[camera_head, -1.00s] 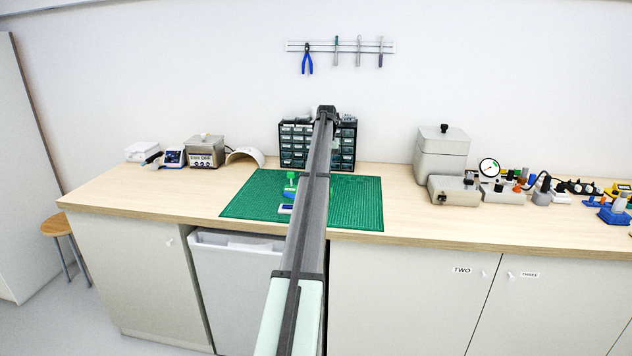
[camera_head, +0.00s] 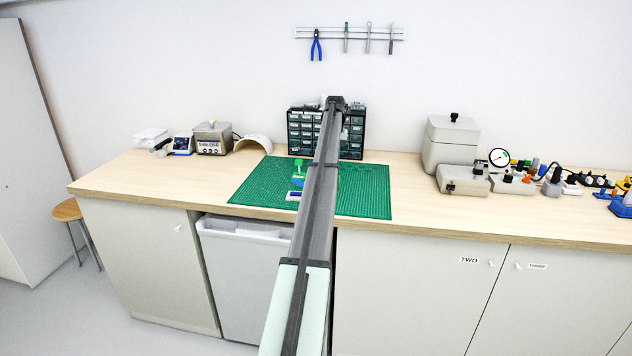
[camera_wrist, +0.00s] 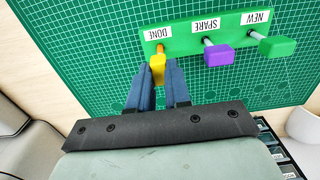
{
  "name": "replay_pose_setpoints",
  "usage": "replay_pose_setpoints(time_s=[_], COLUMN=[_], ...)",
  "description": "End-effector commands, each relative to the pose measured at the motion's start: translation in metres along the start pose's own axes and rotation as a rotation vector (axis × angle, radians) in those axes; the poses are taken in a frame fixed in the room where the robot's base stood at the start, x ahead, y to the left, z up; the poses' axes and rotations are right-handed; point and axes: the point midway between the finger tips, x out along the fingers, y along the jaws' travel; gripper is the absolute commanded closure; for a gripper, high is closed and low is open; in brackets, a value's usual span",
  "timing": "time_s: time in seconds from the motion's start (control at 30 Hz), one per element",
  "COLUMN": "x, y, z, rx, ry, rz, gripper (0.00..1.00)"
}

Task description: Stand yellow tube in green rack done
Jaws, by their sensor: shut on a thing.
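In the wrist view the green rack (camera_wrist: 187,31) lies on the green cutting mat, with white labels reading DONE, SPARE and NEW. The yellow tube (camera_wrist: 158,68) is at the DONE place, its end toward the camera. My gripper (camera_wrist: 159,80) has its two blue fingers on either side of the yellow tube and is shut on it. A purple-capped tube (camera_wrist: 218,55) is at SPARE and a green-capped one (camera_wrist: 278,47) at NEW. The tube's lower end at the rack is small and partly hidden by its cap. In the head view my arm hides the gripper and most of the rack.
The green mat (camera_head: 365,190) has free room right of my arm. A dark drawer cabinet (camera_head: 352,140) stands behind it. A beige arch (camera_head: 254,142) and small devices are at left; grey boxes (camera_head: 452,140) and a gauge (camera_head: 499,157) are at right.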

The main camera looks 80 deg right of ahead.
Motion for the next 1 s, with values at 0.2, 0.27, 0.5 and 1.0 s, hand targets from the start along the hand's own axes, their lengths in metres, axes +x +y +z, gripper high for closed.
replay_pose_setpoints(time_s=[0.2, 0.27, 0.5, 1.0], x=[0.004, 0.005, 0.01, 0.013], y=[0.0, 0.0, 0.0, 0.0], z=[0.0, 0.0, 0.0, 0.0], rx=[0.0, 0.0, 0.0, 0.0], ry=[0.0, 0.0, 0.0, 0.0], rz=[0.0, 0.0, 0.0, 0.0], gripper=[1.0, 1.0, 1.0, 0.8])
